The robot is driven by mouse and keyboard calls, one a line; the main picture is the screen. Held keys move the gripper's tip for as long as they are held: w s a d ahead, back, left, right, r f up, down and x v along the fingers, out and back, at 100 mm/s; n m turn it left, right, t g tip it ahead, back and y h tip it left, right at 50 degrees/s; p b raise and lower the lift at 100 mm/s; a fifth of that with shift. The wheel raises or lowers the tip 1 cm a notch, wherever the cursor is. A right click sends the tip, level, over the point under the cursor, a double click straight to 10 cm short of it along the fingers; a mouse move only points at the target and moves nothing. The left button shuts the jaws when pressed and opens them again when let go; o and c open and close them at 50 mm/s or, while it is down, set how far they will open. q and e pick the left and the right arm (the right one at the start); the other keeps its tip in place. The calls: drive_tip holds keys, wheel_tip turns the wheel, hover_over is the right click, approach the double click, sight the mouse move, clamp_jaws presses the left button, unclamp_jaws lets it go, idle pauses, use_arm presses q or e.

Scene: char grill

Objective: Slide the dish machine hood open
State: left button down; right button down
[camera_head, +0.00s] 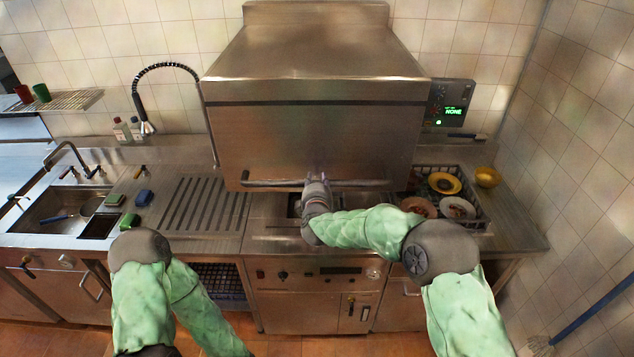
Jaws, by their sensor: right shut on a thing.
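The dish machine hood (310,140) is a large steel box in the middle of the view. Its lower edge hangs above the counter, with a dark gap beneath it. A horizontal bar handle (270,183) runs along the front near the bottom. My right gripper (317,184) is at the middle of this handle and shut on it; the fingertips are small and partly hidden by my wrist. My left arm hangs low at the lower left, and its gripper is out of view.
A dish rack (484,214) with several plates and a yellow bowl (487,177) stand right of the hood. A control box (450,103) is beside it. At left are a ribbed drainboard (204,205), a sink (62,205) and a tall spring faucet (146,127).

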drive_tip(key=c, duration=0.8)
unclamp_jaws()
drive_tip(key=shift+c, duration=0.2)
drive_tip(key=shift+s, duration=0.1)
drive_tip(key=s+r, duration=0.2)
drive_tip(key=s, duration=0.9)
drive_tip(key=shift+s, duration=0.25)
drive_tip(key=shift+r, duration=0.1)
